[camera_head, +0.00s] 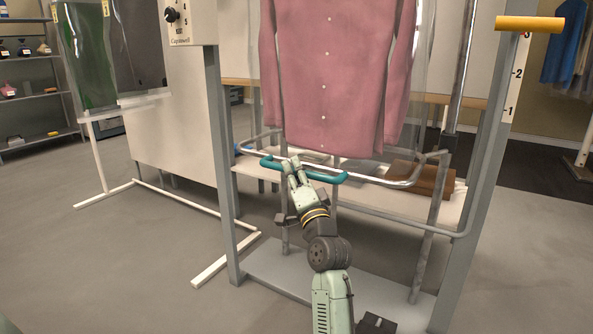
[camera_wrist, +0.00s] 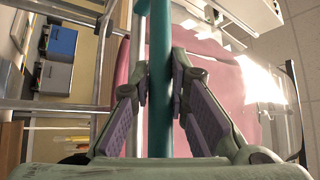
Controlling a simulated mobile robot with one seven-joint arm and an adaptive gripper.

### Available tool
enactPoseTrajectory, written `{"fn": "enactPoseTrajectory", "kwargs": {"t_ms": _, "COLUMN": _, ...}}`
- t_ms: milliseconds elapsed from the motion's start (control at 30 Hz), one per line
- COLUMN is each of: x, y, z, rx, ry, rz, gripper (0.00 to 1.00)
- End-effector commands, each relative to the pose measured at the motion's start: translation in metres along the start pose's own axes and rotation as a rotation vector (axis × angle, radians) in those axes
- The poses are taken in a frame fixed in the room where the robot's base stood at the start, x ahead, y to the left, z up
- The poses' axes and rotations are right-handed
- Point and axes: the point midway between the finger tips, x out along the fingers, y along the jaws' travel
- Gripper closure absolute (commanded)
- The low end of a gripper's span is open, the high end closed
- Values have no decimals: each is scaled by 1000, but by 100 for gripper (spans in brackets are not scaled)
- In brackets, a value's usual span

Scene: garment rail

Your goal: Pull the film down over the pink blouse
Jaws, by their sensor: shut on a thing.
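The pink blouse (camera_head: 325,75) hangs upright in the rail frame, buttons facing me. Its hem is just above a chrome bar frame (camera_head: 400,184) with a teal handle (camera_head: 325,177) along its front. My gripper (camera_head: 291,166) is shut on the teal handle, left of its middle. In the wrist view, the fingers of my gripper (camera_wrist: 160,78) close on both sides of the teal handle (camera_wrist: 160,125), with the pink blouse (camera_wrist: 230,70) behind. The film is clear and hard to make out; a faint see-through edge seems to show right of the blouse.
A grey upright (camera_head: 490,150) with a numbered scale and a yellow bar (camera_head: 529,23) stands at right. A control box (camera_head: 190,22) with a knob is at upper left. A grey base plate lies below.

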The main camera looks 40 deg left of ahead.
Motion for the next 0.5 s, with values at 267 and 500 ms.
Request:
{"fn": "enactPoseTrajectory", "kwargs": {"t_ms": 267, "x": 0, "y": 2, "z": -1, "rx": -3, "ry": 2, "rz": 3, "gripper": 79}}
{"fn": "enactPoseTrajectory", "kwargs": {"t_ms": 500, "x": 0, "y": 1, "z": -1, "rx": -2, "ry": 1, "rz": 2, "gripper": 64}}
